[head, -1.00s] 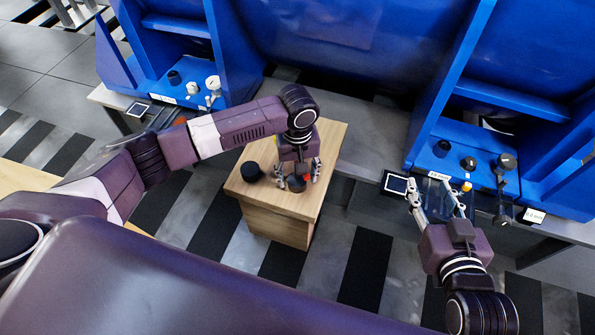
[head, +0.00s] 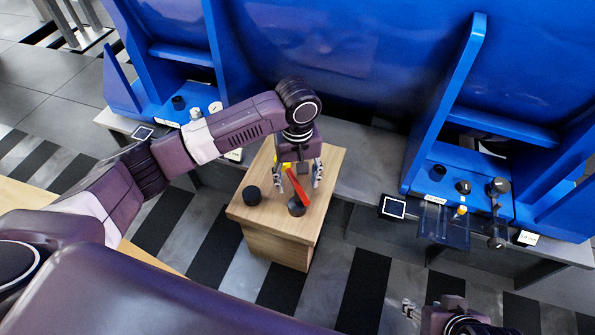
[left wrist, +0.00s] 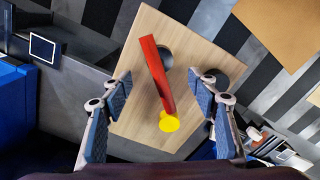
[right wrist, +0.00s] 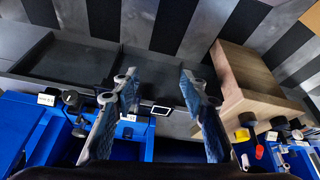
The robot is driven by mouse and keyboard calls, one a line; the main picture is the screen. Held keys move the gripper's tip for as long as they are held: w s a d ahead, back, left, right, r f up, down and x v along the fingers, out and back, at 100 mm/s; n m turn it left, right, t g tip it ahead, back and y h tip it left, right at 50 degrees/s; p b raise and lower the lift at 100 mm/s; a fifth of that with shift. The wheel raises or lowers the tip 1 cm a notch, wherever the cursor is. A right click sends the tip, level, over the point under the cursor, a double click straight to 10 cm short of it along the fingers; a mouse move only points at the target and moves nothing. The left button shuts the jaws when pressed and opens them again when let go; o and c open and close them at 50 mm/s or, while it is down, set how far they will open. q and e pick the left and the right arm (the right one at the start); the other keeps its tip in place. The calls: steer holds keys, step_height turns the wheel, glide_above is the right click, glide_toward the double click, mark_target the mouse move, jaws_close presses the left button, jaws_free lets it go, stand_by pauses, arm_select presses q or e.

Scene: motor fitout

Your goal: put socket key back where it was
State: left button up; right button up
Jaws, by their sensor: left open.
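A red bar (head: 297,188), possibly the socket key, is over the wooden cabinet top (head: 328,170). It looks tilted, one end near a black round part (head: 297,208); I cannot tell whether they touch. A yellow round piece (left wrist: 169,122) is at its other end. My left gripper (head: 300,178) is open above the cabinet; in the left wrist view the red bar (left wrist: 157,78) lies between its fingers with gaps on both sides. My right gripper (head: 410,310) is at the bottom edge, mostly cut off; the right wrist view (right wrist: 158,80) shows it open and empty.
A second black round part (head: 252,195) stands on the cabinet's left side. Behind is a grey bench with blue housings (head: 450,165). A black long-handled tool (head: 497,205) and a clear dark bin (head: 443,226) are at the right. The striped floor in front is free.

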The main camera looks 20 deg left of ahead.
arm_select(q)
steer(key=shift+r, duration=1.15)
steer(key=s+d+f+m+t+h, duration=0.25)
steer(key=s+d+f+m, duration=0.35)
steer(key=s+d, duration=0.4)
steer(key=s+a+m+t+y, duration=0.1)
steer(key=s+a+y, duration=0.1)
steer(key=s+a, duration=1.1)
steer(key=a, duration=0.2)
steer(key=shift+s+a+m, duration=0.2)
steer(key=shift+a+m, duration=0.1)
steer(key=shift+a, duration=0.1)
arm_select(e)
steer(key=s, duration=0.1)
steer(key=s+g, duration=0.1)
steer(key=shift+s+d+f, duration=0.1)
steer(key=shift+s+d, duration=0.25)
steer(key=shift+s, duration=0.05)
arm_select(q)
steer(key=shift+p, duration=0.4)
arm_select(e)
steer(key=shift+w, duration=0.15)
